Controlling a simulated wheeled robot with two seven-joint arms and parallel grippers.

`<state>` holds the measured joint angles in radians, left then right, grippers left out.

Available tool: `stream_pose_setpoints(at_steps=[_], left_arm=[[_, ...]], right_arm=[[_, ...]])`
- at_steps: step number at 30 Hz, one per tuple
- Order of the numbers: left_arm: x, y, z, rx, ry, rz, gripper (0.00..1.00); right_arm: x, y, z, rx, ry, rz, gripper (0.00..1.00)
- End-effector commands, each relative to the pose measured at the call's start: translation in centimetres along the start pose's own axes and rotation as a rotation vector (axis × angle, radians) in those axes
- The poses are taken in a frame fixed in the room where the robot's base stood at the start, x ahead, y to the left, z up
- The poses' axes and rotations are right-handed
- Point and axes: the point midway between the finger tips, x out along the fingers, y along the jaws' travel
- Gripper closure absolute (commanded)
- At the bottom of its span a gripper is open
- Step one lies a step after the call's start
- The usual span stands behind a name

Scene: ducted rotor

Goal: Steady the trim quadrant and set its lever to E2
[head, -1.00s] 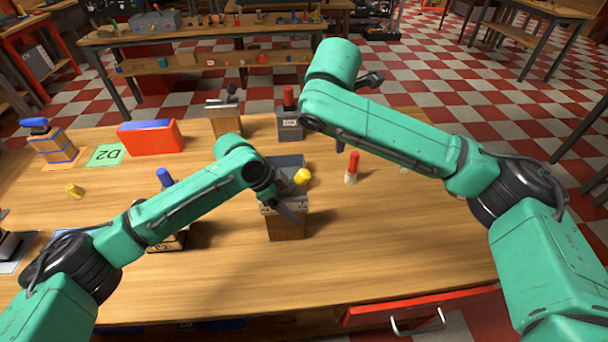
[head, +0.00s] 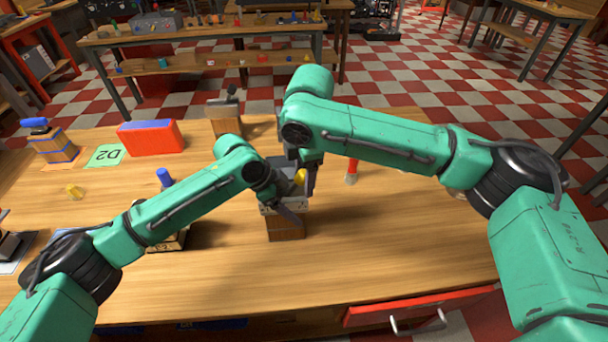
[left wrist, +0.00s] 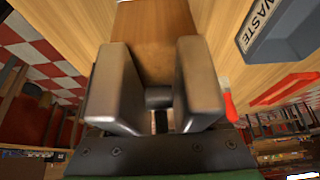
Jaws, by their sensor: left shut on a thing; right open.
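The trim quadrant (head: 286,227) is a wooden block with a grey top and a yellow-knobbed lever (head: 300,176), standing on the table near the middle. My left gripper (head: 289,212) is shut on its body; in the left wrist view the two fingers (left wrist: 155,55) lie on either side of the wooden block (left wrist: 155,28). My right gripper (head: 306,180) is open, pointing down right beside the yellow knob. The arm hides part of the gripper, and I cannot tell whether it touches the knob. The position marks on the quadrant are not readable.
A grey waste bin (left wrist: 290,38) stands close behind the quadrant. A red and white peg (head: 351,178) is to the right. The front right tabletop (head: 400,255) is clear.

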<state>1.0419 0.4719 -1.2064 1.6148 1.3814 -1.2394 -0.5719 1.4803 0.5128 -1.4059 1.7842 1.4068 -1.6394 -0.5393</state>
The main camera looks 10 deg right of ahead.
Motion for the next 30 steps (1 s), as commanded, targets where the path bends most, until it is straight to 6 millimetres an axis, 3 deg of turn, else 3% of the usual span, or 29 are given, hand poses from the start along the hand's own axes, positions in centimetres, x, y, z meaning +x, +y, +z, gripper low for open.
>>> stream_pose_setpoints(at_steps=[6,7,12,30], left_arm=[[-0.05,-0.04,-0.03,0.001,0.001,-0.001,1.00],[-0.05,-0.04,-0.03,0.001,0.001,-0.001,1.00],[-0.05,-0.03,-0.03,0.001,0.001,-0.001,1.00],[-0.04,-0.03,-0.02,0.001,0.000,-0.001,1.00]], right_arm=[[0.17,0.01,0.01,0.000,0.001,0.000,0.34],[0.17,0.02,0.01,0.000,0.001,0.000,0.38],[0.15,0.02,0.02,0.001,0.000,0.000,1.00],[0.10,0.04,0.02,0.001,0.000,0.001,1.00]])
